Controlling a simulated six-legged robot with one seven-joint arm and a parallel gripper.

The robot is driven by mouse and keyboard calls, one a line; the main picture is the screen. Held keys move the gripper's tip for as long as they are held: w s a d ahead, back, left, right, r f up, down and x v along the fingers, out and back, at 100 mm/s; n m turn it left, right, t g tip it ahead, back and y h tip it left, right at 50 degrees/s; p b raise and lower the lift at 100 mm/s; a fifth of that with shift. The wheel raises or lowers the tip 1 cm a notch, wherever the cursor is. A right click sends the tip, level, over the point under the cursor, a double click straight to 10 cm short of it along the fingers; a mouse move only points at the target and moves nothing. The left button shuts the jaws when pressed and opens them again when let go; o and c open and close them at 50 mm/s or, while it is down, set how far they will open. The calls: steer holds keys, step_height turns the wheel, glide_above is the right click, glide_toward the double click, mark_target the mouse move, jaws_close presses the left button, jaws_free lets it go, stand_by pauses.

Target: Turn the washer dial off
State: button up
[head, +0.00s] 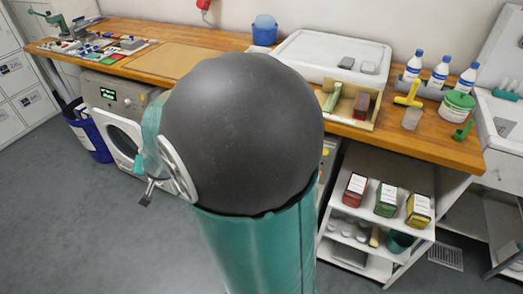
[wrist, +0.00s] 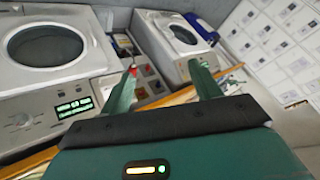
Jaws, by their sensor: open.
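Two front-loading machines show tilted in the wrist view. The near washer (wrist: 88,88) has its round dark door shut, a lit green display (wrist: 75,108) and a round dial (wrist: 20,120) at the far left. I cannot read the dial's setting. My arm hides the near washer in the head view.
A wooden counter (head: 180,62) runs above the machines, with a white sink (head: 335,52), a blue bucket (head: 264,30) and several bottles. A blue bin (head: 88,135) stands left of the open machine. A shelf trolley (head: 352,185) stands at right. Grey floor is clear at lower left.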

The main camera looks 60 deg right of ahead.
steer(key=s+d+f+m+g+h, duration=0.25)
steer(key=d+f+m+h, duration=0.4)
steer(key=d+f, duration=0.9)
steer(key=s+d+f+m+g+h, duration=0.1)
steer(key=s+d+f+g+h, duration=0.25)
steer(key=s+d, duration=0.45)
steer(key=s+d+f+m+g+h, duration=0.2)
steer(key=s+d+f+h, duration=0.3)
steer(key=s, duration=0.5)
steer(key=d+r, duration=0.1)
steer(key=d, duration=1.4)
steer(key=shift+w+h, duration=0.3)
steer(key=shift+w, duration=0.15)
steer(key=shift+r, duration=0.1)
steer(key=shift+c, duration=0.2)
steer(key=shift+t, duration=0.3)
steer(key=c, duration=0.9)
